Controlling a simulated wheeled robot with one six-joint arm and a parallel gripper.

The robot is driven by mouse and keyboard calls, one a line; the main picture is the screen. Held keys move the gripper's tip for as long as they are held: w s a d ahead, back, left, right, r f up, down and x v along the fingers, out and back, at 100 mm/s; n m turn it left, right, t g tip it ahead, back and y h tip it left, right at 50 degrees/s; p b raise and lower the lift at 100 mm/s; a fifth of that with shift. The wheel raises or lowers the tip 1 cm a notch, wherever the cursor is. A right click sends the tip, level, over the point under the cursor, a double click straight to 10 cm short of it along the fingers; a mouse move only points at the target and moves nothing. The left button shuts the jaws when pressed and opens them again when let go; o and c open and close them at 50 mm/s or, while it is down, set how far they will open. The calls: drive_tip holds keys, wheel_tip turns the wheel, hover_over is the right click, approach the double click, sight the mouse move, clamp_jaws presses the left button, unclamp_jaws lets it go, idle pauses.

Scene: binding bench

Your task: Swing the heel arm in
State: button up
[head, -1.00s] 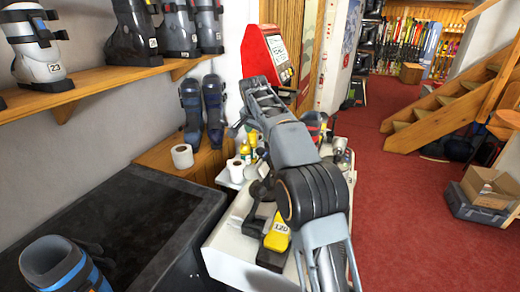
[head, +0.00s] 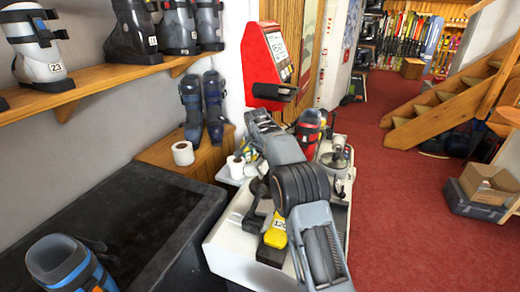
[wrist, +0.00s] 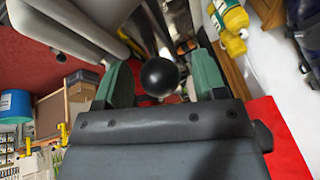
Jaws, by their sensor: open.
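In the wrist view my gripper (wrist: 162,66) is open, with its two green finger pads apart. A round black knob (wrist: 160,77) shows between the pads, with a gap on each side. I cannot tell its depth or whether it belongs to the heel arm. In the head view my arm reaches over the white bench (head: 228,262) and hides its middle and my fingertips. A yellow part marked 120 (head: 276,238) sits on a dark base there, beside a dark upright lever (head: 258,190). The heel arm cannot be made out for sure.
A red and black boot (head: 309,130) and a metal fixture (head: 338,160) stand at the bench's far right. A red screen unit (head: 268,60) rises behind. A yellow bottle (wrist: 230,18) shows near my right finger.

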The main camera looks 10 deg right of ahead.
drive_tip(key=shift+w+f, duration=0.1)
drive_tip(key=shift+f, duration=0.15)
clamp_jaws()
idle(0.6)
